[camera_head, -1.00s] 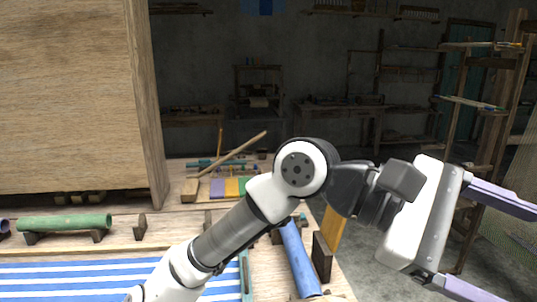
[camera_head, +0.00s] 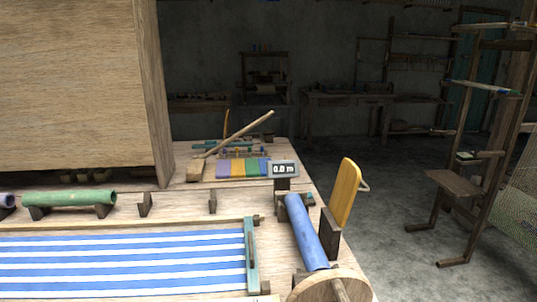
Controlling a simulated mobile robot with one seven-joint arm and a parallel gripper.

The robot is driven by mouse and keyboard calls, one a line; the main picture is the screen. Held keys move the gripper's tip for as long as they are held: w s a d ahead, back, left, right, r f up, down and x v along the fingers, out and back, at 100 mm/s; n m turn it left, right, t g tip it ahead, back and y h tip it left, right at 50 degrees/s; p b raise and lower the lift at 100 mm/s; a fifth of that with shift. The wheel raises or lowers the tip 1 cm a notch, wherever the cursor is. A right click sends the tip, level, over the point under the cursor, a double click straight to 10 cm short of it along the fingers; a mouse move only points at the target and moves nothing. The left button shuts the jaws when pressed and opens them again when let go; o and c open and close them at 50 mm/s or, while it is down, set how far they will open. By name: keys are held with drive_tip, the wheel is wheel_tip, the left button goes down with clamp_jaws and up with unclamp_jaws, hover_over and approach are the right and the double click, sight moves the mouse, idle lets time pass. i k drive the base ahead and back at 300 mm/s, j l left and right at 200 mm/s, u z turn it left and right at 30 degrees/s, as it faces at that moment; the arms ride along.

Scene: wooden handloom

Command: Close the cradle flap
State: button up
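A yellow flap (camera_head: 346,191) with a small pale handle on its right side stands raised at the right edge of the loom table. I take it to be the cradle flap, and it is open. Beside it, to the left, a blue roll (camera_head: 306,232) lies between dark wooden cradle supports (camera_head: 330,234). The flap stands clear of the roll and does not cover it. The foot of the flap is partly hidden behind the near dark support. My gripper is not in view.
A round wooden wheel (camera_head: 330,287) is at the table's front edge. Blue-and-white striped cloth (camera_head: 120,262), a green roll (camera_head: 70,198) and a small display reading 0.0 m (camera_head: 283,169) are on the table. Right of the flap is open floor, then a wooden rack (camera_head: 470,150).

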sight(348, 179)
drive_tip(key=l+u, duration=0.1)
drive_tip(key=l, duration=0.4)
drive_tip(key=k+l+u, duration=0.1)
drive_tip(key=l, duration=0.35)
drive_tip(key=k+l+u, duration=0.1)
drive_tip(key=l, duration=0.35)
drive_tip(key=k+l+u, duration=0.1)
drive_tip(key=l, duration=0.4)
drive_tip(key=k+l, duration=0.1)
drive_tip(key=l, duration=0.35)
drive_tip(key=k+l+u, duration=0.15)
drive_tip(key=l, duration=0.6)
drive_tip(key=i+l+u, duration=0.1)
drive_tip(key=l, duration=0.25)
